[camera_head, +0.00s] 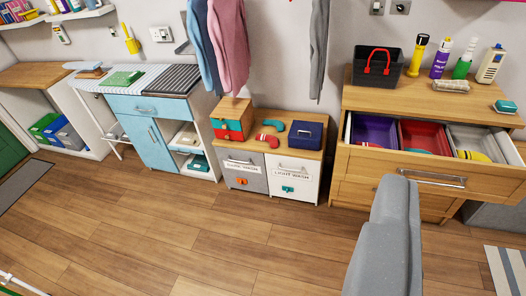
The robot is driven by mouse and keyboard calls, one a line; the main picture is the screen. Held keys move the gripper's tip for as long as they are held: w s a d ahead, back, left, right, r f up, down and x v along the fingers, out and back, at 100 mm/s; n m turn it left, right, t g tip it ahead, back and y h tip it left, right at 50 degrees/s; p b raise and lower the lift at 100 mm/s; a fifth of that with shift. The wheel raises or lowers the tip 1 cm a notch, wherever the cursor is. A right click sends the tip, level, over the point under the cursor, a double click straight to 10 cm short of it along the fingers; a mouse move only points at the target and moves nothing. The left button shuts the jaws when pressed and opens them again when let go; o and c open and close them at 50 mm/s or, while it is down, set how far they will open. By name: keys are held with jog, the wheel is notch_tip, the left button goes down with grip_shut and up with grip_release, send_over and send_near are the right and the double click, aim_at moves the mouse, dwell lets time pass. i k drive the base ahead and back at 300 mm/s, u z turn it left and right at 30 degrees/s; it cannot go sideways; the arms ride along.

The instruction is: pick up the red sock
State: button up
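The red sock (267,140), with pale trim, lies on the wooden top of a low two-door cabinet (254,111) near the middle of the view. A teal sock (273,125) lies just behind it. A small orange and teal drawer box (230,121) stands to its left and a dark blue box (304,134) to its right. My gripper (397,185) shows as grey finger shapes at the lower right, nearer the camera and well apart from the sock. Its fingers overlap in this view, so their gap cannot be judged. Nothing is visible at their tips.
At right, a wooden dresser (358,189) has its top drawer pulled out, with purple, red and grey bins inside. Hanging clothes (230,45) are above the cabinet. A blue cabinet (140,140) stands at left. The wooden floor (190,235) in front is clear.

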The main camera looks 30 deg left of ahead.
aim_at(274, 141)
jog(key=u, duration=2.1)
jog(key=i, duration=2.65)
jog(key=z, duration=2.55)
jog(key=i, duration=0.5)
jog(key=u, duration=0.05)
